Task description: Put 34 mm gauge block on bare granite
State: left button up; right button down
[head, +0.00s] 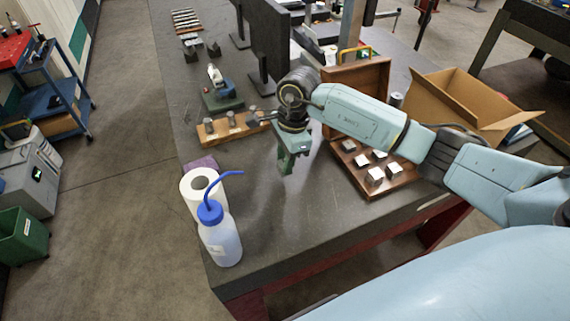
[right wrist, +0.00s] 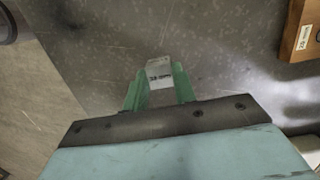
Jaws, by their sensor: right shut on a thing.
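My right gripper (head: 287,168) points down over a bare part of the dark granite table (head: 310,215). In the right wrist view its green fingers (right wrist: 159,85) are shut on a small silvery gauge block (right wrist: 158,68) with dark marking, too small to read surely. The block is hidden or too small to make out in the head view. I cannot tell whether it touches the granite. The wooden case (head: 401,184) with several metal blocks stands open to the right of the gripper; its edge shows in the right wrist view (right wrist: 292,30). My left gripper is not in view.
A wash bottle (head: 220,243) with a blue spout and a paper roll (head: 193,190) stand to the left. A wooden rack (head: 225,131) with metal pieces lies behind. A cardboard box (head: 455,105) is at the right. Granite between bottle and case is clear.

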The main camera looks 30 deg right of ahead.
jog(key=shift+f, duration=1.45)
jog(key=c, duration=1.1)
grip_release()
jog(key=r, duration=0.4)
jog(key=d+r, duration=0.1)
jog(key=r, duration=0.7)
jog(key=shift+d+b, duration=0.4)
